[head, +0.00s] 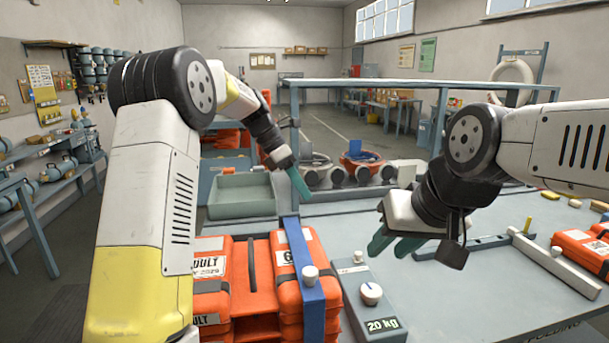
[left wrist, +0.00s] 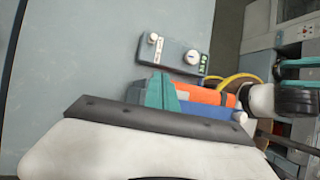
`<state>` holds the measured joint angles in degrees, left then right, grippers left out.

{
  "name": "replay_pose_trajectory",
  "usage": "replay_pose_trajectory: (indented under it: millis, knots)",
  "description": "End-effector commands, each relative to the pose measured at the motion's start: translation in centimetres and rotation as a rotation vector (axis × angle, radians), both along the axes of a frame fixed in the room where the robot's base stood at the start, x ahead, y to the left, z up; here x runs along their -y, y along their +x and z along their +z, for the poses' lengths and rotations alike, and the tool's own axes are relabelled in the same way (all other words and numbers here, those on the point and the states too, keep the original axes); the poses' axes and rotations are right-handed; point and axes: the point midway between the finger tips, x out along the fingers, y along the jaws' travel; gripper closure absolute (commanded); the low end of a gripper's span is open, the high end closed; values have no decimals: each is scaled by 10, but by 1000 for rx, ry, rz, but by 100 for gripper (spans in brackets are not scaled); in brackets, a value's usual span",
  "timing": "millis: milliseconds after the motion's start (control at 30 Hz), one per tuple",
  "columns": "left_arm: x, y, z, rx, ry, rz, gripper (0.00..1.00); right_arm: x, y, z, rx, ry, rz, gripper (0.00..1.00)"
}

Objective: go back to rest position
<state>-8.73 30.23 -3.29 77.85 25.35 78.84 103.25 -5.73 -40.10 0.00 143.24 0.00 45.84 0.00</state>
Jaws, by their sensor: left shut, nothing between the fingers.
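My left gripper (head: 300,187) has its teal fingers shut and empty. It hangs above the bench, behind the orange packs and right of the grey-green tray. Its shut fingers also show in the left wrist view (left wrist: 161,92). My right gripper (head: 395,243) has two teal fingers with a gap between them and nothing visible in it. It is above the bench, behind the 20 kg box. My left forearm covers part of the left side of the head view.
Orange packs (head: 252,296) under a blue strap (head: 301,262) lie at the front. A grey 20 kg box (head: 374,322) with knobs stands beside them. A grey-green tray (head: 240,194) is behind. More orange packs (head: 582,252) lie at right.

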Motion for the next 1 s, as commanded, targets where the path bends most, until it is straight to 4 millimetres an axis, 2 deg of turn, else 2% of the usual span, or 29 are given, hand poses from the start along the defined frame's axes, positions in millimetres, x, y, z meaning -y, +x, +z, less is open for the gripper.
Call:
replay_pose_trajectory:
  millis: [33,200,467,633,800,1000]
  knots:
    - [-10,-14,16,80,5,-59,100,0,0,0,0,0,0,66]
    - [-41,-60,46,338,52,-299,100,0,0,0,0,0,0,66]
    - [-83,-141,68,696,182,-706,100,0,0,0,0,0,0,66]
    - [-107,-194,66,893,303,-998,100,0,0,0,0,0,0,66]
    - [-125,-244,53,1047,444,-1300,100,0,0,0,0,0,0,66]
    - [-137,-280,34,1137,573,-1566,100,0,0,0,0,0,0,66]
